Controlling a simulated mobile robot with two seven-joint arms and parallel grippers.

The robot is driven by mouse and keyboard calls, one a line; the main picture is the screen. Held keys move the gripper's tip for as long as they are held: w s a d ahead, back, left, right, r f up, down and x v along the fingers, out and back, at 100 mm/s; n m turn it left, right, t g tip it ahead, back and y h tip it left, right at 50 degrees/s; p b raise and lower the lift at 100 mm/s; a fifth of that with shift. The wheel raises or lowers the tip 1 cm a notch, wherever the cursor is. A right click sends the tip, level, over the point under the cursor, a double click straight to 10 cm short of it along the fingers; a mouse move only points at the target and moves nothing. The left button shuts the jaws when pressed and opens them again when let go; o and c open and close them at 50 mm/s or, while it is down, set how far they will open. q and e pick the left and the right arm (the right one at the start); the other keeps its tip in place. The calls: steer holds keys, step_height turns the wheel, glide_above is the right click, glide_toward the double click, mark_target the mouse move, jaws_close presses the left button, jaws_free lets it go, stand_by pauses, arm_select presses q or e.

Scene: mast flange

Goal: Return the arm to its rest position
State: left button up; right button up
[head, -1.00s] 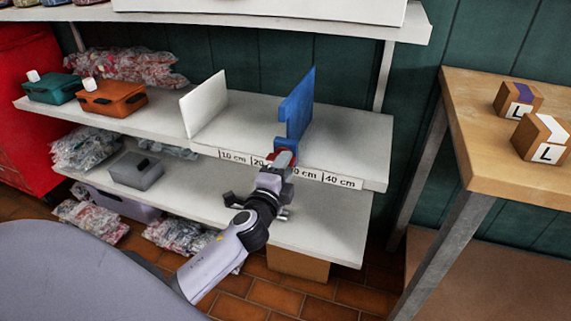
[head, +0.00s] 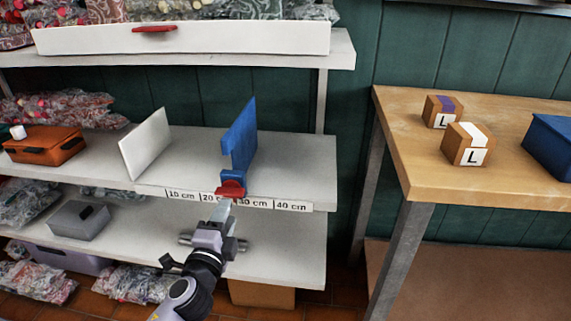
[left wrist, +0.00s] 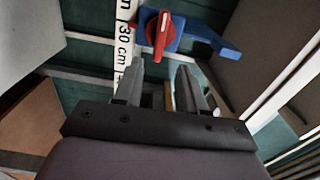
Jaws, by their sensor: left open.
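My left arm reaches up toward the middle shelf in the head view. My left gripper (head: 222,212) is just in front of and below the shelf's scale strip, close to the red clamp (head: 231,190) at the foot of the blue divider (head: 240,140). In the left wrist view the two fingers (left wrist: 158,88) stand apart with nothing between them. The red clamp (left wrist: 160,32) and blue divider (left wrist: 205,38) show beyond the fingertips, apart from them. The divider stands upright between the 20 cm and 40 cm marks. My right gripper is not in view.
A white divider (head: 145,143) stands left on the middle shelf (head: 290,160). An orange box (head: 45,146) sits further left, a grey box (head: 79,220) on the lower shelf. A wooden table (head: 400,150) at right holds two L-marked boxes and a blue bin (head: 550,145).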

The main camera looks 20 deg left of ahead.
arm_select(q)
steer(key=s+d+f+n+g+h, duration=0.65)
steer(key=s+d+f+n, duration=0.6)
steer(key=s, duration=0.45)
step_height(320, 180, up, 13)
steer(key=s+a+p, duration=0.1)
steer(key=s+p, duration=0.1)
steer(key=p, duration=1.8)
steer(key=shift+a+r+g+p, duration=0.2)
steer(key=shift+a+g+p, duration=0.1)
steer(key=shift+a+g, duration=0.05)
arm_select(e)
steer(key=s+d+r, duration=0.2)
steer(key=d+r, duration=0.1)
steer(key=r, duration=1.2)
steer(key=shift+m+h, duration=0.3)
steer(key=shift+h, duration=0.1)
